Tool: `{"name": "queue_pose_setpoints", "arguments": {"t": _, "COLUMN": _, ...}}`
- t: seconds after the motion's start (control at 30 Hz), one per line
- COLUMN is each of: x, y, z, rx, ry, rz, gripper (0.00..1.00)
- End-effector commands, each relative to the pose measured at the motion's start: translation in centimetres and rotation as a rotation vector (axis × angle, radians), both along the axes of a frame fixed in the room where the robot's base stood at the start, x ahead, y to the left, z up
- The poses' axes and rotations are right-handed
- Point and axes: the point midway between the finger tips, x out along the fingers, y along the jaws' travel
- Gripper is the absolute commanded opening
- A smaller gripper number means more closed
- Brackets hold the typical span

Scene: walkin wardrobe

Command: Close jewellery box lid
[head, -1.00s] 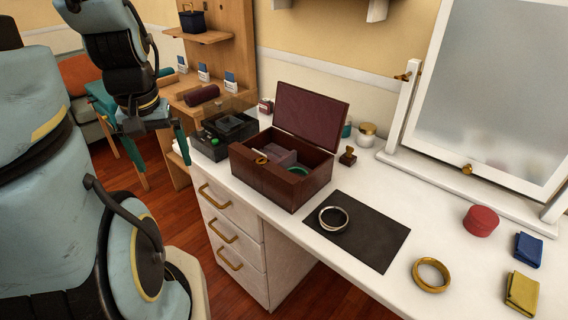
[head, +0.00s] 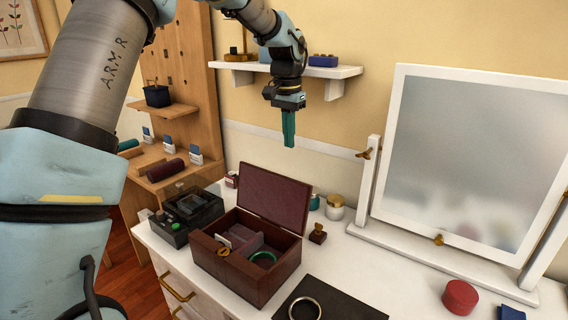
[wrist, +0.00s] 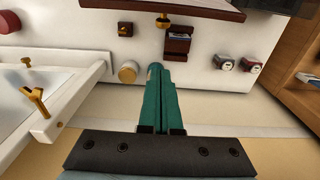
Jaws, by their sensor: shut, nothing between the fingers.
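The jewellery box (head: 228,268) is dark reddish-brown wood and stands on the white dresser top in the head view. Its lid (head: 273,198) is raised, tilted up at the back. Inside are dividers and a green ring (head: 263,259). My gripper (head: 289,142) is shut and empty, its green fingers pointing down, above and behind the raised lid and apart from it. In the wrist view my gripper (wrist: 158,75) shows its fingers together, and an edge of the dark lid (wrist: 180,8) shows at the top.
A black case (head: 185,215) stands left of the box. A jar (head: 335,207) and a small stamp (head: 318,234) are to its right. A mirror (head: 465,160) stands further right. A wall shelf (head: 335,72) is close behind my gripper. A dark mat (head: 345,303) lies in front.

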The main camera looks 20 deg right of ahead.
Motion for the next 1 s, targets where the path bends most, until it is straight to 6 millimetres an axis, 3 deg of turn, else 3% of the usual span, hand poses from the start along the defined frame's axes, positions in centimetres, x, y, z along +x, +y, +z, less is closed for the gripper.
{"name": "queue_pose_setpoints", "arguments": {"t": 0.23, "x": -0.1, "y": -0.3, "z": -2.4, "rx": 0.003, "ry": 0.005, "rz": -0.005, "gripper": 0.0}}
{"name": "queue_pose_setpoints", "arguments": {"t": 0.6, "x": 0.1, "y": -0.6, "z": -9.9, "rx": 0.003, "ry": 0.005, "rz": -0.004, "gripper": 0.0}}
{"name": "queue_pose_setpoints", "arguments": {"t": 0.8, "x": -1.1, "y": 1.8, "z": -8.7, "rx": 0.001, "ry": 0.0, "rz": -0.003, "gripper": 0.0}}
{"name": "queue_pose_setpoints", "arguments": {"t": 1.0, "x": -1.6, "y": 2.7, "z": -8.7, "rx": 0.0, "ry": 0.0, "rz": -0.002, "gripper": 0.0}}
